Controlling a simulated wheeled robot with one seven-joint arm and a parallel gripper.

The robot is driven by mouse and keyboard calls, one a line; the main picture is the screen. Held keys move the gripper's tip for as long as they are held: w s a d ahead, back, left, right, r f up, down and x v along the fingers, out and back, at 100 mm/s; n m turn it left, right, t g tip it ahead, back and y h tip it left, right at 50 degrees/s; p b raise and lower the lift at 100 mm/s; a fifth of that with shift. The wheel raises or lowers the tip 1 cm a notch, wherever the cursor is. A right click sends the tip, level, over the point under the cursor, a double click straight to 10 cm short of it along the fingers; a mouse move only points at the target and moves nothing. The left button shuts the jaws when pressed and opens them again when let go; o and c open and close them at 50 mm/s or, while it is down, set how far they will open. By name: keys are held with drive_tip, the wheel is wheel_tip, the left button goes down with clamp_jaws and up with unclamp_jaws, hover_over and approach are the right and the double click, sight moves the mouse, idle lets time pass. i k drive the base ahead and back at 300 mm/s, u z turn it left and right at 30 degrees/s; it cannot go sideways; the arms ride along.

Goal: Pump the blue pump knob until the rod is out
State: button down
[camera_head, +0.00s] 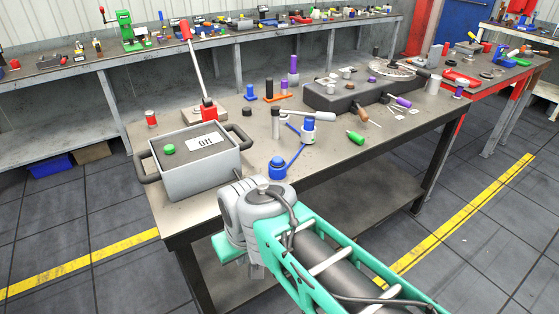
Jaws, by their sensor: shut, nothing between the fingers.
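A blue knob-shaped piece (277,168) stands near the front edge of the grey workbench (200,208). A blue hose (295,156) runs from it toward a white cylinder (309,136) with a blue cap (309,124). I cannot tell for sure which blue part is the pump knob. No rod can be clearly made out. My gripper (257,270) hangs low in front of the bench's front edge, below and left of the blue piece and apart from it. Its fingers are small and partly hidden by my wrist; they are shut and hold nothing.
A grey oil box (195,175) with a green cap stands at the bench's left, with a red-handled lever (195,70) behind it. A grey T-shaped handle (300,115) is beside the cylinder.

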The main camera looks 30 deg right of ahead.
sight(277, 161)
drive_tip(key=u, duration=0.8)
drive_tip(key=i, duration=0.55)
drive_tip(key=z, duration=0.8)
